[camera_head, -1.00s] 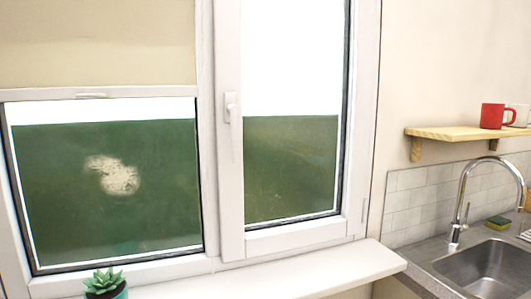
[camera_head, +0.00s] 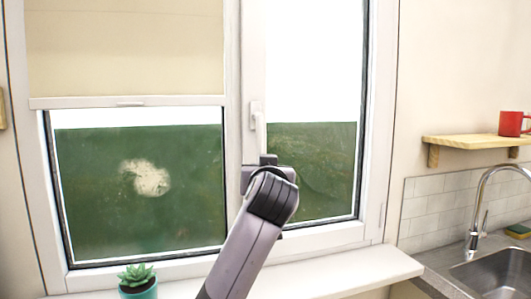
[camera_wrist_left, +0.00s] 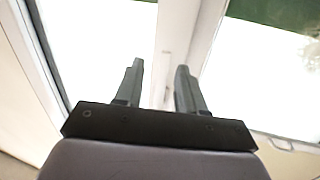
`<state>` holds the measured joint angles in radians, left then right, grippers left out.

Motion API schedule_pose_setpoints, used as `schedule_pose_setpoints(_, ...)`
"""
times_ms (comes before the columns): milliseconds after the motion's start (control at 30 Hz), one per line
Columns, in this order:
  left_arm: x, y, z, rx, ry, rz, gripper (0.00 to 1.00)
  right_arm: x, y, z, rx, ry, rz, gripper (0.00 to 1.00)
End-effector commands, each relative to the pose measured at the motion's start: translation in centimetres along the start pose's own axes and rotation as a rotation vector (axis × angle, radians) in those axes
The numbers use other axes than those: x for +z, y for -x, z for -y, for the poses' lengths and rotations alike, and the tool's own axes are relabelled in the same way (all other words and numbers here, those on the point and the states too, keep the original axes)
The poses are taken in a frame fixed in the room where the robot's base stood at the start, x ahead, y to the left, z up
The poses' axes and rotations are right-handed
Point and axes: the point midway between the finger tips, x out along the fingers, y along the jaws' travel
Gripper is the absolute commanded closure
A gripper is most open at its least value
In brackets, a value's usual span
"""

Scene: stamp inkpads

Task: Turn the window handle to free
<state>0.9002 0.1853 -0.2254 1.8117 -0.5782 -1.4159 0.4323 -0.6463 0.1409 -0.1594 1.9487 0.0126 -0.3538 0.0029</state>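The white window handle (camera_head: 257,116) sits on the left upright of the right-hand sash (camera_head: 253,210), its lever pointing down. My left arm rises from the bottom of the head view. Its gripper (camera_head: 258,168) is just below the handle, apart from it in the picture; the depth gap is hard to judge. In the left wrist view the two dark fingers (camera_wrist_left: 159,82) stand apart with nothing held between them. Behind them the pale window upright (camera_wrist_left: 176,40) shows, with the scene upside down; I cannot clearly make out the handle there. My right gripper is out of view.
A teal pot with a succulent (camera_head: 138,280) stands on the sill (camera_head: 345,275) left of my arm. A beige blind (camera_head: 125,45) half covers the left pane. A shelf (camera_head: 470,141) with a red mug (camera_head: 511,123), a tap (camera_head: 476,215) and a sink (camera_head: 500,280) are at right.

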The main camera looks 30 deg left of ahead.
Motion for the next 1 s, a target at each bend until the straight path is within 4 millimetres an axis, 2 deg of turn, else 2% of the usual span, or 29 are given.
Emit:
schedule_pose_setpoints(33, -1.7, 0.1, 0.4, -0.017, 0.019, -0.022, 0.61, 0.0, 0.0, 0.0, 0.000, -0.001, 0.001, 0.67)
schedule_pose_setpoints(100, -3.1, 0.1, 0.8, -0.034, 0.039, -0.041, 0.61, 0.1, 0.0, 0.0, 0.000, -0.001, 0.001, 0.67)
schedule_pose_setpoints(200, -4.1, 0.1, 1.1, -0.047, 0.052, -0.055, 0.61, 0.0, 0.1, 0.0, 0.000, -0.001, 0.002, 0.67)
schedule_pose_setpoints(367, -4.5, -1.2, 1.3, -0.051, 0.052, -0.056, 0.61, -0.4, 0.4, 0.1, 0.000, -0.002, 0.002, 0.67)
schedule_pose_setpoints(700, -4.7, -5.7, 1.5, -0.049, 0.052, -0.056, 0.61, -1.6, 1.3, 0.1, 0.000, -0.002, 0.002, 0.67)
schedule_pose_setpoints(1000, -4.5, -6.9, 1.5, -0.047, 0.053, -0.056, 0.61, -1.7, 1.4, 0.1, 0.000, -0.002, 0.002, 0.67)
